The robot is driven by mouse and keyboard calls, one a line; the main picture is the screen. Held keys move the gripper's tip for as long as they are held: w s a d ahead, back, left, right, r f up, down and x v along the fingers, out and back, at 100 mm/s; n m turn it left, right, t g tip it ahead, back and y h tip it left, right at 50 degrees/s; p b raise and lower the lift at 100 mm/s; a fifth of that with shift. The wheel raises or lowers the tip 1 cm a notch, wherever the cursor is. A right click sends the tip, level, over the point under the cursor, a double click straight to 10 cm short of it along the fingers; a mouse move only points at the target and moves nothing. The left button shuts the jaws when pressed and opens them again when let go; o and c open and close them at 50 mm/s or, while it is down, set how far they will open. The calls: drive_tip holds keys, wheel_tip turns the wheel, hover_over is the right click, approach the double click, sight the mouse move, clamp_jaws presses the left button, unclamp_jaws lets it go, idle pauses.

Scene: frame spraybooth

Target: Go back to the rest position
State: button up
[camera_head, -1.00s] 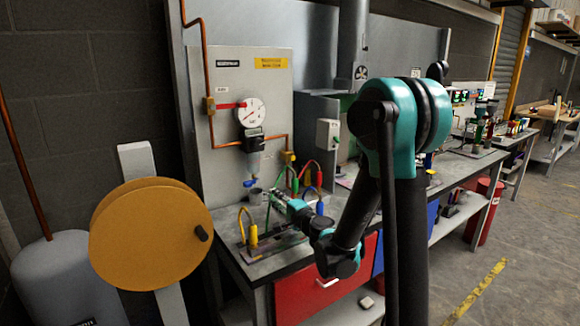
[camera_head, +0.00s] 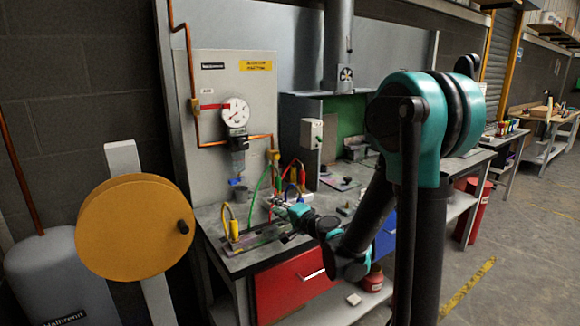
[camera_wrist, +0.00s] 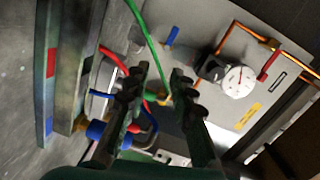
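My gripper (camera_wrist: 160,72) points toward the bench with its two dark fingers apart. I see no object held between them; coloured cables show behind the gap. In the head view my gripper (camera_head: 283,208) is small, above the bench (camera_head: 245,262) beside the cables. The green cable (camera_wrist: 146,40) passes close to the fingertips in the wrist view; whether it touches them I cannot tell. My teal and black arm reaches forward and left from the right side of the head view.
The panel with the gauge (camera_head: 235,111) stands behind the bench. Yellow plugs (camera_head: 234,231) stand at the bench's left end. An orange wheel (camera_head: 135,228) and a grey tank (camera_head: 62,280) are at the left. Open floor (camera_head: 530,250) lies at the right.

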drive_tip(key=s+d+f+n+g, duration=0.1)
drive_tip(key=s, duration=0.1)
drive_tip(key=s+d+f+n+g, duration=0.1)
drive_tip(key=s, duration=0.1)
drive_tip(key=s+d+f+n+g+h, duration=0.1)
drive_tip(key=s+n, duration=0.1)
drive_tip(key=shift+s+d+f, duration=0.15)
drive_tip(key=shift+s+f, duration=0.25)
drive_tip(key=s+d+f+n+g+h, duration=0.2)
drive_tip(key=s+d+f, duration=0.4)
drive_tip(key=s+d, duration=0.3)
drive_tip(key=s+d+f+n+g+h, duration=0.2)
drive_tip(key=s+d+f+g+h, duration=0.2)
drive_tip(key=s+d, duration=0.6)
wheel_tip(320, 180, down, 3)
drive_tip(key=d+h, duration=0.1)
drive_tip(key=h, duration=0.2)
drive_tip(key=shift+s+r, duration=0.2)
drive_tip(key=shift+s, duration=0.05)
